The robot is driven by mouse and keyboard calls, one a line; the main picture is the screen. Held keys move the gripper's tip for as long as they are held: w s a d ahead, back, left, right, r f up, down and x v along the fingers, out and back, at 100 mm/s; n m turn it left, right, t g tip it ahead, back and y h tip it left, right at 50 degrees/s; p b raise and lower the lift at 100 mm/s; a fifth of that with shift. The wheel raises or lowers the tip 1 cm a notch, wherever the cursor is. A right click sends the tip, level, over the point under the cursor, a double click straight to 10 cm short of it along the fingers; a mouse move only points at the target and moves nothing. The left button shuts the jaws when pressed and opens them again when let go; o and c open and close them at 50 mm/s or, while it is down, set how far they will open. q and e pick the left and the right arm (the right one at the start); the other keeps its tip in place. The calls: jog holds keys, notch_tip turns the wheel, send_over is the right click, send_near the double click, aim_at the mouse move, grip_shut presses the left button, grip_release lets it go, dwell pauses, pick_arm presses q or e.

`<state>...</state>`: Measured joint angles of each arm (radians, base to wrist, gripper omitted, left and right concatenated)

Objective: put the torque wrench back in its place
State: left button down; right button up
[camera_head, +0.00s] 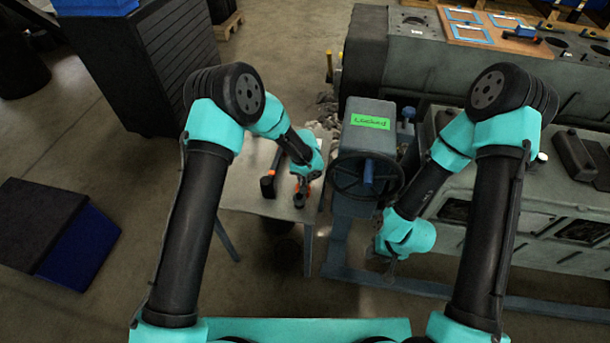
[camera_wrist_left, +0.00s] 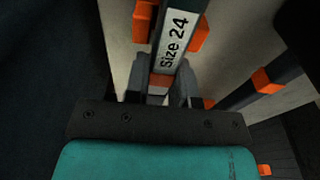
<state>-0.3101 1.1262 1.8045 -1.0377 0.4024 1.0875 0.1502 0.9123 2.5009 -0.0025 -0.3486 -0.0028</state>
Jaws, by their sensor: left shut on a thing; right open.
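My left gripper (camera_head: 303,188) is over the small grey table and shut on a dark tool. In the left wrist view this tool (camera_wrist_left: 176,15) has a white "Size 24" label and orange pieces beside it. It lies between my left fingers (camera_wrist_left: 162,92). I cannot tell for sure that it is the torque wrench. A second dark tool with orange parts (camera_head: 269,178) lies on the table to the left of my gripper; a dark bar with orange pieces (camera_wrist_left: 245,92) shows in the wrist view. My right gripper (camera_head: 388,258) hangs open and low by the green-grey engine stand.
The small table (camera_head: 245,195) has bare surface at its left. A stand with a handwheel (camera_head: 368,177) and green label rises right of the table. A large engine block (camera_head: 530,200) fills the right. A dark cabinet (camera_head: 155,60) stands at the back left.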

pick_arm(q)
jog(key=shift+f, duration=0.4)
jog(key=c, duration=0.9)
grip_release()
jog(key=r, duration=0.5)
jog(key=s+r, duration=0.1)
jog(key=r, duration=1.1)
jog(key=shift+s+a+r, duration=0.1)
jog(key=shift+s+a, duration=0.05)
jog(key=shift+s, duration=0.25)
